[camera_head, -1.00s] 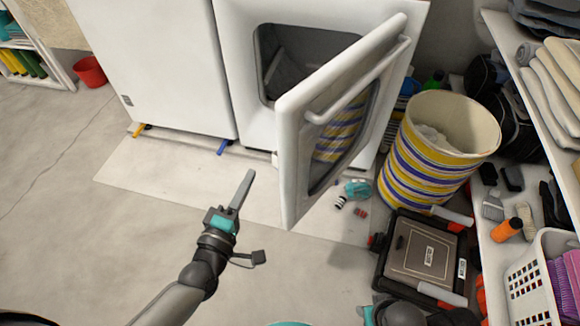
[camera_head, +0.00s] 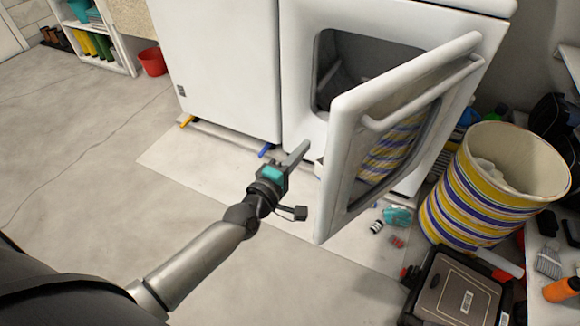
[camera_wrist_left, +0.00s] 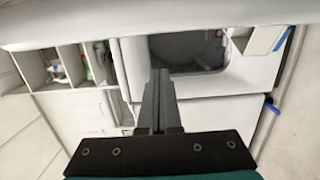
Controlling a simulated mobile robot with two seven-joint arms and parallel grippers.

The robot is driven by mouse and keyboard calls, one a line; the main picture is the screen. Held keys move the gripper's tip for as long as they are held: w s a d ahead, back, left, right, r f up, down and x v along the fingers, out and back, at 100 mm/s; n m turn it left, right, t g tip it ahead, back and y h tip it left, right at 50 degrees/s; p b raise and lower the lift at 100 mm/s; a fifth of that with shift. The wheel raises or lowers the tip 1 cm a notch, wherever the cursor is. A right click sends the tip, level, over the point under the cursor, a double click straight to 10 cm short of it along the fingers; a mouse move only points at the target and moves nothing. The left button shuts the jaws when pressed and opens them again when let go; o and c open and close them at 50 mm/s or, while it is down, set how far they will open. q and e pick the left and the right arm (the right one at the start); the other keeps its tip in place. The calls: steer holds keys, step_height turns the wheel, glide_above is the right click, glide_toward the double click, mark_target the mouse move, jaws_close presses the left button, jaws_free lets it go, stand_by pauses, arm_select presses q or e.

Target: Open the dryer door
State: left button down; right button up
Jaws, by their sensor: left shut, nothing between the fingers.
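The white dryer (camera_head: 302,70) has its door (camera_head: 345,150) swung out toward me, standing well open, with its dark opening (camera_head: 365,65) exposed. The door's window shows a striped pattern like the basket's. My left gripper (camera_head: 304,146) is shut and empty, its fingers pointing toward the dryer front just left of the door's free edge. I cannot tell whether it touches the door. In the left wrist view the shut fingers (camera_wrist_left: 158,80) reach toward the dryer opening (camera_wrist_left: 188,50). My right gripper is out of view.
A second white appliance (camera_head: 215,60) stands left of the dryer. A striped basket (camera_head: 470,200) and a dark case (camera_head: 455,290) stand right of the door. The floor at left is clear.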

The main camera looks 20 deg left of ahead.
mark_target(338, 170)
arm_select(q)
steer(key=shift+s+d, duration=0.25)
steer(key=shift+d, duration=0.35)
steer(key=shift+s+d, duration=0.25)
steer(key=shift+d, duration=0.35)
steer(key=shift+s+d, duration=0.25)
steer(key=shift+d, duration=0.35)
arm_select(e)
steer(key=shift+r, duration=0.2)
arm_select(q)
steer(key=shift+d, duration=0.1)
steer(key=s+d, duration=0.1)
steer(key=d+p, duration=0.1)
steer(key=d, duration=0.1)
steer(key=s+d+p, duration=0.1)
steer(key=d, duration=0.1)
steer(key=shift+s, duration=0.3)
steer(key=s+d+p, duration=0.1)
steer(key=s+d, duration=0.2)
steer(key=d, duration=0.6)
steer(key=shift+s, duration=0.15)
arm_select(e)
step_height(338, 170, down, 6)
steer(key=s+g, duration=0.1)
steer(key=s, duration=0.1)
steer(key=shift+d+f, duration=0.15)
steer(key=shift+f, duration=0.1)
